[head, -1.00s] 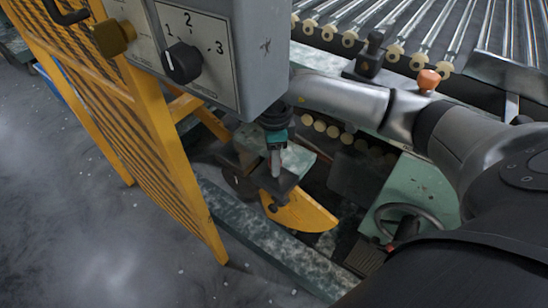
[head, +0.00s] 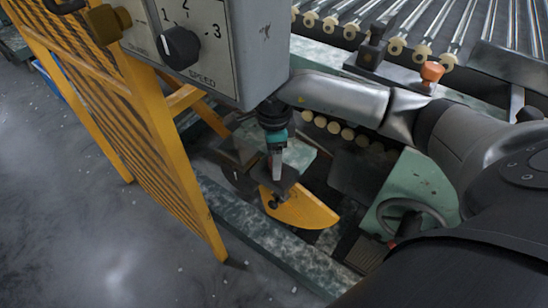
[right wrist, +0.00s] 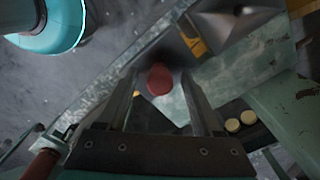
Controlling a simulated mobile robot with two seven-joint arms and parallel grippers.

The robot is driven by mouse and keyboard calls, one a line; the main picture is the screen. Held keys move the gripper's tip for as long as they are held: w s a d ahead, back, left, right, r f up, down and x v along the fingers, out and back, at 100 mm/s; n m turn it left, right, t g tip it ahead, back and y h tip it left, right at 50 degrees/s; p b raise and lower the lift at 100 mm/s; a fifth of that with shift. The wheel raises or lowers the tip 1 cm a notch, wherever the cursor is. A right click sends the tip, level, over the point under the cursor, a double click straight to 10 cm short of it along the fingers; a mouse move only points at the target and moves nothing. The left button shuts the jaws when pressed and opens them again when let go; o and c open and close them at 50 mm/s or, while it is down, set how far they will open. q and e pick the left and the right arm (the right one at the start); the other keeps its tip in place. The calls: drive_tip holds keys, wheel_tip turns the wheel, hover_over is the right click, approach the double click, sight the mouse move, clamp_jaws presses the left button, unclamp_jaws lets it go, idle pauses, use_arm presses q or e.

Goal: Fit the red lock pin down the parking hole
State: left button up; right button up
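My right gripper (head: 278,178) points down in the head view, below the grey control box, over a small dark plate beside a yellow guard. In the right wrist view the two fingers of this gripper (right wrist: 160,85) stand apart. A round red knob, which looks like the top of the lock pin (right wrist: 160,79), shows between the fingertips with a gap on each side. The pin's shaft is hidden beneath the knob. I cannot make out the parking hole in either view. My left gripper is not in view.
The grey control box (head: 215,50) hangs close beside my right wrist. A yellow mesh fence (head: 150,125) stands to the left. The yellow guard (head: 305,211) and a green housing with a handwheel (head: 425,190) lie right of the gripper. A roller conveyor (head: 430,30) runs behind.

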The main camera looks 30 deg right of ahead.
drive_tip(key=shift+r+p, duration=2.2)
drive_tip(key=shift+r, duration=3.8)
